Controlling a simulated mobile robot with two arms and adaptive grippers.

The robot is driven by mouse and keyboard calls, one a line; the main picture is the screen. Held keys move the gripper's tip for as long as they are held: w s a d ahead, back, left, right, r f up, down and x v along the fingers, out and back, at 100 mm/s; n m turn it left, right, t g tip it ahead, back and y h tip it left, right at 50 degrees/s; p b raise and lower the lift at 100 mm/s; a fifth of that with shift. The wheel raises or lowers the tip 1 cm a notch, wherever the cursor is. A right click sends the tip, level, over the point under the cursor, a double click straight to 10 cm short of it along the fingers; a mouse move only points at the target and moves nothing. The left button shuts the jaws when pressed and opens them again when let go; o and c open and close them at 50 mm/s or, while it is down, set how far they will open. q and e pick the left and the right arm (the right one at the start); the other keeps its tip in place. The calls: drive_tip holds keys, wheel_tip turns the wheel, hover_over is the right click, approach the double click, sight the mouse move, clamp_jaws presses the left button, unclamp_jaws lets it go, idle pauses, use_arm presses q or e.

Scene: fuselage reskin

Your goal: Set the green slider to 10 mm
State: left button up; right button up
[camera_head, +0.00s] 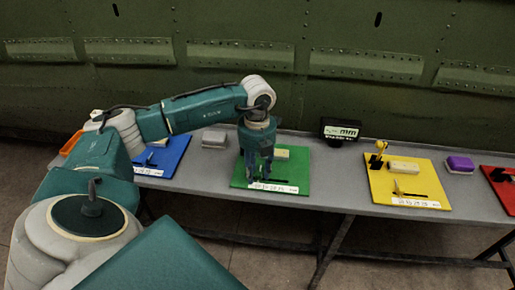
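The green board (300,172) lies on the grey table, with a dark slot and a white number scale (274,187) along its front part. A cream block (282,154) sits on its back part. My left gripper (259,177) points down over the left part of the green board, close to the slot's left end. Its fingers hide the green slider's knob, so I cannot tell whether they touch it or are closed on it. The display (340,130) at the back shows "-.-- mm". My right gripper is not in view.
A blue board (172,152) is to the left, partly behind my arm. A yellow board (432,172) and a red board (505,191) are to the right. Grey (214,139) and purple (460,163) blocks stand between boards. The green fuselage wall (300,30) rises behind.

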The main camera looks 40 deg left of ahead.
sight(257, 172)
use_arm(q)
drive_tip(key=shift+d+r, duration=0.1)
drive_tip(key=shift+r, duration=0.35)
wheel_tip(257, 172, up, 11)
idle(0.5)
